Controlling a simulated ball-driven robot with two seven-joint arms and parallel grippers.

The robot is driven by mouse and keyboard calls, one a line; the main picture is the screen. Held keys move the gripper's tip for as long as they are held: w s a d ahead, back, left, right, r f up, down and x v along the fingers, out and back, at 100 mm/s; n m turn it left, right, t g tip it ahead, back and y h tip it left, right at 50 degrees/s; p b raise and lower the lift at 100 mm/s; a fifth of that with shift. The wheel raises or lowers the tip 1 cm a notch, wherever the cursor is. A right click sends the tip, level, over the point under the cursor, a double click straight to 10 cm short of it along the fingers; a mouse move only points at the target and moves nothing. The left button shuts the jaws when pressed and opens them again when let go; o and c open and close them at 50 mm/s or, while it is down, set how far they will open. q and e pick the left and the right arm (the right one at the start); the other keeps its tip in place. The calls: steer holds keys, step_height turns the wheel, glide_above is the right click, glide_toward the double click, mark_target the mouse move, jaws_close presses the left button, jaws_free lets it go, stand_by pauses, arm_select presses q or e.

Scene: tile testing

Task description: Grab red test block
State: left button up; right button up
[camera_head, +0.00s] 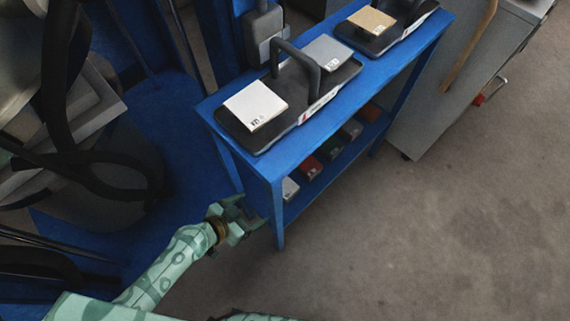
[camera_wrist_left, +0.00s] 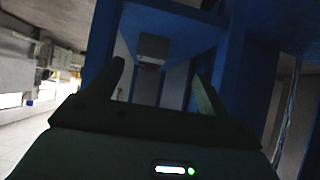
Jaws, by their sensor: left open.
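A dark red block (camera_head: 309,168) lies on the lower shelf of the blue table, second from the near end of a row. A reddish-brown block (camera_head: 370,112) lies at the far end of that row. My left gripper (camera_head: 248,212) is open and empty beside the table's near legs, short of the shelf. In the left wrist view its two fingers (camera_wrist_left: 163,88) stand apart, and a greyish block (camera_wrist_left: 153,47) shows beyond them. No red block can be made out there. My right gripper is not in view.
A pale block (camera_head: 289,188), a dark green block (camera_head: 330,147) and a grey block (camera_head: 351,128) share the shelf. The blue tabletop (camera_head: 378,75) above carries black trays with tiles. A grey cabinet (camera_head: 450,90) stands right. Floor at the right is clear.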

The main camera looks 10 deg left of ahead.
arm_select(q)
steer(key=t+h+b, duration=0.1)
steer(key=h+b, duration=0.1)
steer(key=b, duration=0.1)
glide_toward(309, 165)
steer(key=b, duration=0.1)
steer(key=w+d+f+b, duration=0.1)
steer(key=shift+w+f+m+b, duration=0.15)
steer(key=shift+w+m+b, duration=0.15)
steer(key=shift+m, duration=0.1)
steer(key=b+x, duration=0.1)
steer(key=x, duration=0.4)
steer(key=shift+s+d+f+b, duration=0.15)
steer(key=shift+d+b, duration=0.1)
steer(key=shift+b, duration=0.15)
steer(key=shift+w+d, duration=0.15)
steer(key=shift+w, duration=0.1)
steer(key=shift+t, duration=0.3)
steer(key=c, duration=1.3)
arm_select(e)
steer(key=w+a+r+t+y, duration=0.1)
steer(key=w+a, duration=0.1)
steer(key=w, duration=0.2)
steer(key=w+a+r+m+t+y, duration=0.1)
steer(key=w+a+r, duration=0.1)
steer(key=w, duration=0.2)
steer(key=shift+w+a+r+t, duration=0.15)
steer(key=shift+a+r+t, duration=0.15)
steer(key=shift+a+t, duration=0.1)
